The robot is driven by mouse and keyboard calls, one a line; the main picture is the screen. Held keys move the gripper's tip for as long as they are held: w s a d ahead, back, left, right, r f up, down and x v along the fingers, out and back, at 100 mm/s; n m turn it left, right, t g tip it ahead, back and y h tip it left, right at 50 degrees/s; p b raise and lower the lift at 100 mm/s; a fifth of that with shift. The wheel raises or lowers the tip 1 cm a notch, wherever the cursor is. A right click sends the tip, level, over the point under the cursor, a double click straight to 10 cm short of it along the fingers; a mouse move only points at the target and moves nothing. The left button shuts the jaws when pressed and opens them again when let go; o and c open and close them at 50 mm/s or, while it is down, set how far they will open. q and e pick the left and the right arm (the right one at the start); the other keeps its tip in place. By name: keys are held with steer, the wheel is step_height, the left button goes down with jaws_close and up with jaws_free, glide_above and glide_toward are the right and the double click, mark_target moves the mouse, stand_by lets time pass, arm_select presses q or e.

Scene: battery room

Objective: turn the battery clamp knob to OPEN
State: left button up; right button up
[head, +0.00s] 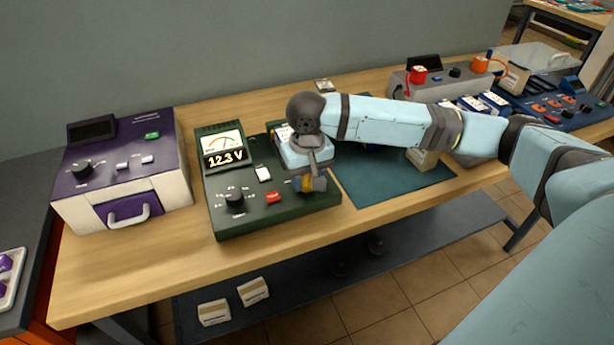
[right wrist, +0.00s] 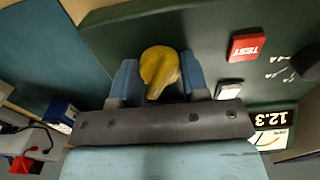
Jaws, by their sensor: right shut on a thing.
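The yellow clamp knob (right wrist: 160,68) sits on the dark green tester (head: 240,222). In the right wrist view it is between the two blue fingers of my right gripper (right wrist: 158,80), which is shut on it. In the head view my right gripper (head: 311,183) points down at the tester's right part, and only a bit of yellow shows beside its fingers. The OPEN marking is not readable, so I cannot tell the knob's setting. My left gripper is not in view.
The tester also has a black dial (head: 235,199), a red TEST button (head: 273,197), a white switch (head: 263,174) and a 12.3 V meter (head: 223,149). A purple-and-white device (head: 115,175) stands left. A teal mat (head: 380,190) lies right, under my arm.

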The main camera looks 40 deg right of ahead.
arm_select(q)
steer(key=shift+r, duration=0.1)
arm_select(e)
steer(key=shift+r, duration=0.1)
steer(key=shift+r+p, duration=0.2)
steer(key=shift+p, duration=0.7)
steer(key=n+p, duration=0.1)
steer(key=p, duration=0.1)
steer(key=shift+r+p, duration=0.2)
steer(key=shift+p, duration=0.2)
steer(key=n+p, duration=0.9)
steer(key=p, duration=0.6)
steer(key=shift+f+p, duration=0.1)
steer(key=shift+p, duration=0.25)
steer(key=n+p, duration=0.3)
steer(key=n, duration=0.1)
steer(key=shift+w+f, duration=0.1)
steer(key=shift+f+n+p, duration=0.1)
steer(key=shift+n+p, duration=0.45)
steer(key=shift+n, duration=0.55)
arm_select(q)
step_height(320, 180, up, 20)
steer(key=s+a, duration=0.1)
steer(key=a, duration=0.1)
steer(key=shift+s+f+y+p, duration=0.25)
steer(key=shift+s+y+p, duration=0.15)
arm_select(e)
steer(key=shift+o, duration=0.7)
steer(key=shift+n, duration=0.8)
